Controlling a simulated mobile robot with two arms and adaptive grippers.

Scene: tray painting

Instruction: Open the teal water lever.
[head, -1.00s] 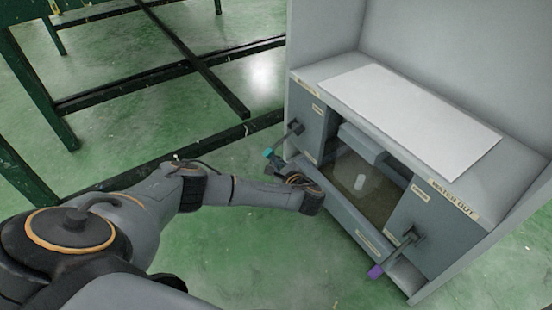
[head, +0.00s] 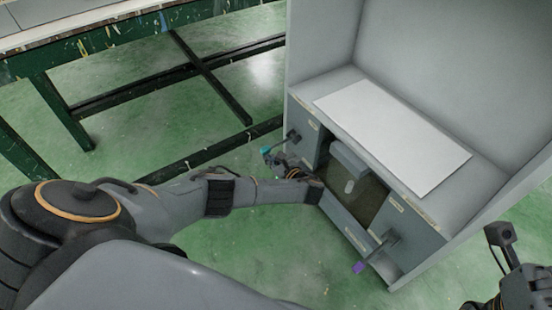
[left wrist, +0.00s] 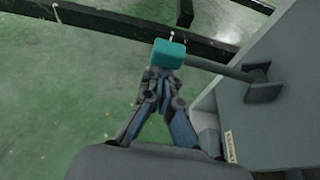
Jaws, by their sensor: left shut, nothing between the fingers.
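The teal water lever (head: 265,150) sticks out from the left part of the grey cabinet's front. In the left wrist view its teal knob (left wrist: 169,53) sits at the end of a dark bar that runs right to a mount on the grey panel. My left gripper (head: 272,160) is at the knob, and in the left wrist view its fingers (left wrist: 163,75) are shut with their tips just below the knob. Whether they touch it I cannot tell.
The grey cabinet (head: 300,75) has an open basin in the middle and a white sheet (head: 392,128) on its ledge. A second lever with a purple knob (head: 358,267) is on the right. A green-framed table (head: 60,110) stands at the upper left. Green floor is free on the left.

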